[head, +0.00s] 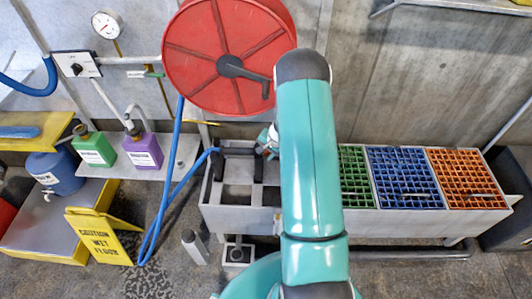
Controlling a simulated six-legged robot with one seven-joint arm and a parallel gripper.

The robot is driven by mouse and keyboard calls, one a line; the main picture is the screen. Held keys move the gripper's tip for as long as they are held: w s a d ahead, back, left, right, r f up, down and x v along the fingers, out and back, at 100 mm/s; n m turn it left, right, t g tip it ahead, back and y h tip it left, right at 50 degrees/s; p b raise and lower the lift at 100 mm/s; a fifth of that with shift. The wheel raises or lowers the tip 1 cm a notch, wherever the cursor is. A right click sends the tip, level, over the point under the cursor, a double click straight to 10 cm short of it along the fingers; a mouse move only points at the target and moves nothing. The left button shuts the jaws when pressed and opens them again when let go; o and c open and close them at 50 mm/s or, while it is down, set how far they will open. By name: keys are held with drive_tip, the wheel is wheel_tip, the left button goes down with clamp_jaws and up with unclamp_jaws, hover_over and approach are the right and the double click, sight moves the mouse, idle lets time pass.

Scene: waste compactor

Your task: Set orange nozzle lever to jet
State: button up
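The blue hose (181,195) hangs from the red reel (205,62), loops near the floor and rises to the left end of the trough. A dark piece (238,152) lies at its end on the trough; it looks like the nozzle, but it is small and unclear. I cannot make out an orange lever or its setting. My gripper (265,145) is just right of the dark piece, over the trough's back edge, largely hidden by my teal arm. I cannot tell whether it touches anything or whether its fingers are open.
The grey trough (420,222) holds green (353,180), blue (395,178) and orange (462,180) grates on the right. A yellow wet-floor sign (102,236), green jug (93,148), purple jug (143,152) and blue drum (55,171) stand left. A grey post (194,246) stands before the trough.

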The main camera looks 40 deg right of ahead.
clamp_jaws()
drive_tip(key=shift+w+d+r+m+g+y, duration=0.2)
drive_tip(key=shift+w+r+g+y, duration=0.1)
drive_tip(key=shift+g+y, duration=0.25)
drive_tip(key=shift+w+d+r+m+g+y, duration=0.1)
drive_tip(key=shift+w+d+r+g+y, duration=0.2)
drive_tip(key=shift+g, duration=0.35)
drive_tip(key=shift+a+f, duration=0.1)
unclamp_jaws()
